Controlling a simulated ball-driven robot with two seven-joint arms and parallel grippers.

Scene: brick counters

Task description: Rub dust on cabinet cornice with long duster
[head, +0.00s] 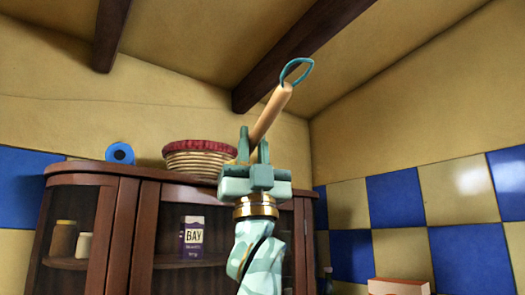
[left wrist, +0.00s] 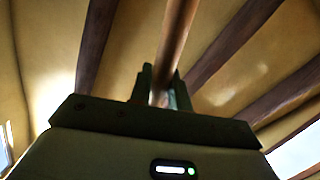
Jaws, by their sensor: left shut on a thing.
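My left gripper (head: 253,150) is raised in front of the wooden cabinet (head: 127,235) and is shut on the long duster's tan handle (head: 271,110). A teal loop (head: 297,71) sits at the handle's upper end, which tilts up and to the right. The handle also shows between the fingers (left wrist: 160,88) in the left wrist view (left wrist: 176,45). The duster's head is hidden behind the gripper or out of view. The cabinet cornice (head: 100,168) runs along the cabinet's top; its part behind my gripper is hidden. I cannot make out dust on it. My right gripper is not in view.
A basket with a red rim (head: 195,163) and a blue round object (head: 120,153) stand on the cabinet top, left of my gripper. Jars (head: 64,238) and a purple-and-white BAY package (head: 192,237) are inside. A box (head: 399,286) is at lower right. Dark beams cross the ceiling.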

